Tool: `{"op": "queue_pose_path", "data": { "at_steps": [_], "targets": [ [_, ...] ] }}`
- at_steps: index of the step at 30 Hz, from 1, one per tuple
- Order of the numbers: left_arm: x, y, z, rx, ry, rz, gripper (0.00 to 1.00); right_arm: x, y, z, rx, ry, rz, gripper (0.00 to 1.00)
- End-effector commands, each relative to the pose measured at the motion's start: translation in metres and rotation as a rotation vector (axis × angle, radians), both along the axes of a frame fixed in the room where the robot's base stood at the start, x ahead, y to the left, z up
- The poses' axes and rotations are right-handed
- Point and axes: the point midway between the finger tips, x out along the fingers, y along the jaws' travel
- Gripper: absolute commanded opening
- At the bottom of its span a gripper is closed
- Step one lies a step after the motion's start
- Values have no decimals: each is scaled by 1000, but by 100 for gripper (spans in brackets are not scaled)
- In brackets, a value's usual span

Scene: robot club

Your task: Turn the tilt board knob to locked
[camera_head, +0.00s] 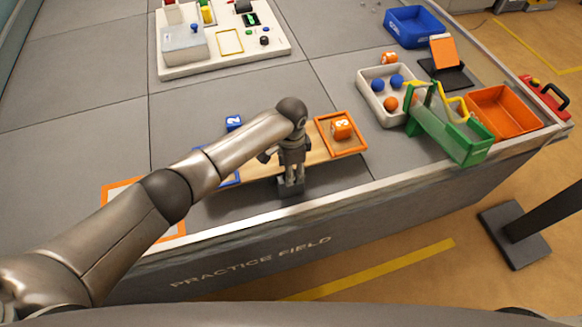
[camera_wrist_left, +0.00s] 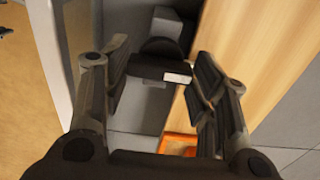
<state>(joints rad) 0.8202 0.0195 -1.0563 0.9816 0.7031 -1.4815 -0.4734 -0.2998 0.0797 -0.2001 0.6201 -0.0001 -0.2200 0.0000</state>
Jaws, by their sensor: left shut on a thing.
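The tilt board (camera_head: 255,168) is a wooden plank near the front edge of the table. An orange square frame (camera_head: 362,144) sits at its right end and a blue frame (camera_head: 234,181) at its left. My left gripper (camera_head: 291,181) points down at the board's front side, at its middle. In the left wrist view, the dark knob (camera_wrist_left: 160,70) with a white mark (camera_wrist_left: 177,78) lies between the fingers, and my left gripper (camera_wrist_left: 158,82) is shut on it. The gripper hides the knob in the head view. My right gripper is in neither view.
A grey tray of balls (camera_head: 372,107), a green carrier (camera_head: 455,142) and an orange bin (camera_head: 506,118) stand right.

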Motion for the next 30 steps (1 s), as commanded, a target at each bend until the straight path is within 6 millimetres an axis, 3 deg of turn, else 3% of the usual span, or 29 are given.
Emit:
{"op": "queue_pose_path", "data": {
  "at_steps": [5, 6, 11, 23, 30],
  "targets": [
    [0, 0, 0, 0, -1, -5, 30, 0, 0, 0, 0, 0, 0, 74],
    [0, 0, 0, 0, -1, -5, 56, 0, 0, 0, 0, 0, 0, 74],
    [0, 0, 0, 0, -1, -4, 75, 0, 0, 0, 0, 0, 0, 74],
    [1, -1, 6, -1, -3, -2, 75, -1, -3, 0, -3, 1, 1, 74],
    [1, -1, 47, -3, -4, -3, 75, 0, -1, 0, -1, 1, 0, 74]
  ]
}}
